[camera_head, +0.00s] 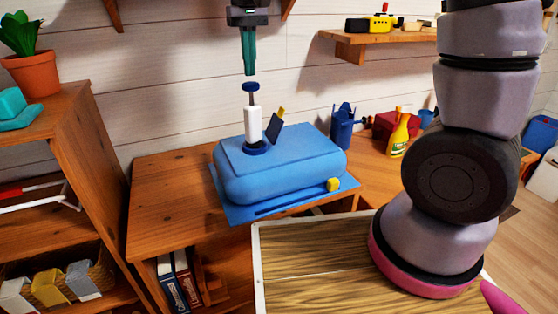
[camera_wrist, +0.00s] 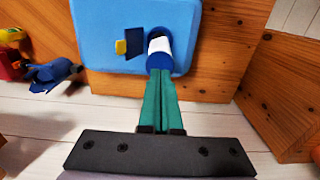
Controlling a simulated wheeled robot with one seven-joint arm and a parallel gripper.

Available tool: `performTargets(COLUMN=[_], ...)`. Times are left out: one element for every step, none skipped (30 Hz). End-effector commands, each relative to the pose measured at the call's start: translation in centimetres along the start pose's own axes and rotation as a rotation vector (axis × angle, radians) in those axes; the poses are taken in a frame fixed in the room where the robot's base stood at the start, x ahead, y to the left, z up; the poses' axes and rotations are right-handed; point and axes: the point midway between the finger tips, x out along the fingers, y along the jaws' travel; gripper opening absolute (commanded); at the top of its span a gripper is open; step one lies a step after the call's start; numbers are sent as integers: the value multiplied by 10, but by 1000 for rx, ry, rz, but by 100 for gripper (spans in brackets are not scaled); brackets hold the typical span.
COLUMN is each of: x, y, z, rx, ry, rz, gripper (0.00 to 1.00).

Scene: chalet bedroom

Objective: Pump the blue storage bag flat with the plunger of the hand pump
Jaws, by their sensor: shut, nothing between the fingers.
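The blue storage bag (camera_head: 300,170) lies puffed up on the wooden desk, on a flat blue sheet (camera_head: 240,214). The white hand pump (camera_head: 253,124) stands upright on the bag, its base on the bag's top. Its plunger, with a dark blue knob (camera_head: 250,87), sticks up from the barrel.
A dark flap with a yellow tip (camera_head: 275,124) stands beside the pump. A yellow piece (camera_head: 333,184) sits at the sheet's right corner. A blue watering can (camera_head: 343,126) and a yellow spray bottle (camera_head: 399,136) stand to the right. A shelf (camera_head: 370,38) hangs at the upper right.

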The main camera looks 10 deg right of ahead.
Motion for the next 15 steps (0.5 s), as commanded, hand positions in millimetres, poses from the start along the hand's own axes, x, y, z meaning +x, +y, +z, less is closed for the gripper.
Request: performTargets(x=[0, 1, 2, 3, 4, 7, 9, 11, 13, 15, 17, 19, 21, 23, 25], y=[0, 0, 0, 0, 0, 0, 0, 0, 0, 0, 0, 0, 0, 0, 0], z=[0, 0, 0, 0, 0, 0, 0, 0, 0, 0, 0, 0, 0, 0, 0], rx=[0, 0, 0, 0, -1, -1, -1, -1, 0, -1, -1, 0, 0, 0, 0], ry=[0, 0, -1, -1, -1, -1, -2, -2, -2, -2, -2, -2, -2, -2, -1], rz=[0, 0, 0, 1, 1, 1, 1, 2, 2, 2, 2, 1, 1, 1, 0], gripper=[0, 0, 0, 0, 0, 0, 0, 0, 0, 0, 0, 0, 0, 0, 0])
